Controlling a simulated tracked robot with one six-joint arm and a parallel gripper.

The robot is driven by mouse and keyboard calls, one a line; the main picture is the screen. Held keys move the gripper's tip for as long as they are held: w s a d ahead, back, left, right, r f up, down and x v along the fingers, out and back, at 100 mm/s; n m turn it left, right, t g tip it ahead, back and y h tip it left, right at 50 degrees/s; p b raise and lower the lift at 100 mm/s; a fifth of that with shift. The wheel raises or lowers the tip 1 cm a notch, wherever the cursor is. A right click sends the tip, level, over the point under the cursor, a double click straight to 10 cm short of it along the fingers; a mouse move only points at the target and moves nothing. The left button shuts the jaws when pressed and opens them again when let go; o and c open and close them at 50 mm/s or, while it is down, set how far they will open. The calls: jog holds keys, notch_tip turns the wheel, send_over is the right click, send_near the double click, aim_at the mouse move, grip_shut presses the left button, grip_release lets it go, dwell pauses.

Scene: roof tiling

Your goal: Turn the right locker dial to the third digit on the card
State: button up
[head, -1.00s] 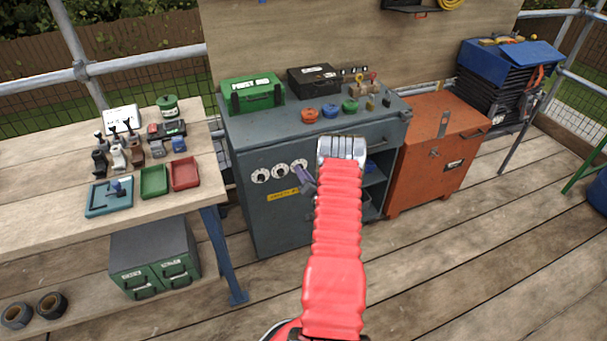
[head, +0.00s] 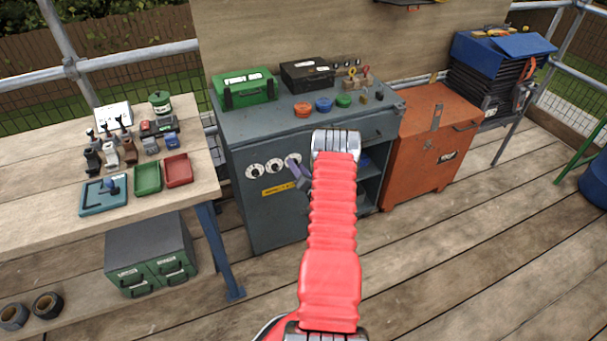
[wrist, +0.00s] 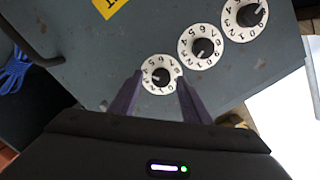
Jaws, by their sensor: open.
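The locker (head: 262,215) is a grey steel cabinet with three white numbered dials in a row on its front. The right dial (wrist: 147,83) has a black centre knob and sits nearest the open shelves. My gripper (wrist: 159,77) is open, its two purple fingers on either side of the right dial's knob, with no clear contact visible. In the head view my gripper (head: 298,172) partly hides that dial behind my red arm. The middle dial (head: 273,168) and left dial (head: 252,172) are free. I cannot read the right dial's setting, and no digit card is legible.
A yellow label (head: 275,192) is below the dials. A green case (head: 245,92), a black case (head: 308,77) and coloured knobs lie on the cabinet. A wooden workbench (head: 40,210) stands left, an orange chest (head: 425,150) right. Plank floor is clear in front.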

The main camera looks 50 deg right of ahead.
jog(key=v, duration=1.3)
jog(key=shift+s, duration=0.35)
jog(key=shift+a, duration=0.15)
jog(key=n, duration=0.5)
jog(key=f+n, duration=0.1)
jog(key=n, duration=0.1)
jog(key=shift+t, duration=0.4)
jog(key=shift+w, duration=0.15)
jog(key=x, duration=1.3)
jog(key=shift+w+d, duration=0.2)
jog(key=shift+d, duration=0.05)
